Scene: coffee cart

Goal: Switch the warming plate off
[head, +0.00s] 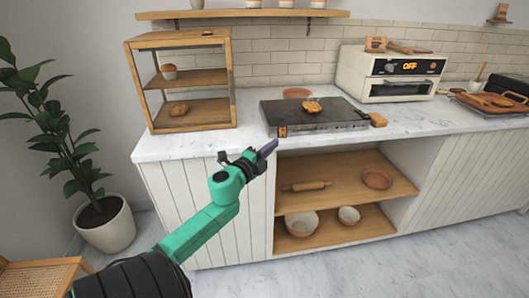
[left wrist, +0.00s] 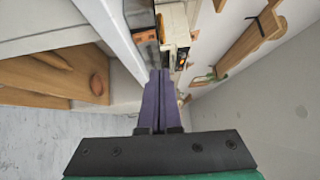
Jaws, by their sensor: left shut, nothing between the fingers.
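The warming plate (head: 330,122) is a dark, flat slab on the white counter, with a bread-like piece (head: 312,107) on top. A small orange-brown square (head: 282,131) shows on its front face near the left corner; I cannot tell its switch state. My left gripper (head: 268,148) is shut and empty, just in front of and below that corner, apparently apart from it. My right gripper is out of view.
A wooden display case (head: 185,105) with baked goods stands left of the plate. A white oven (head: 385,75) reading "OFF" stands behind to the right. Open shelves (head: 330,175) lie below the counter.

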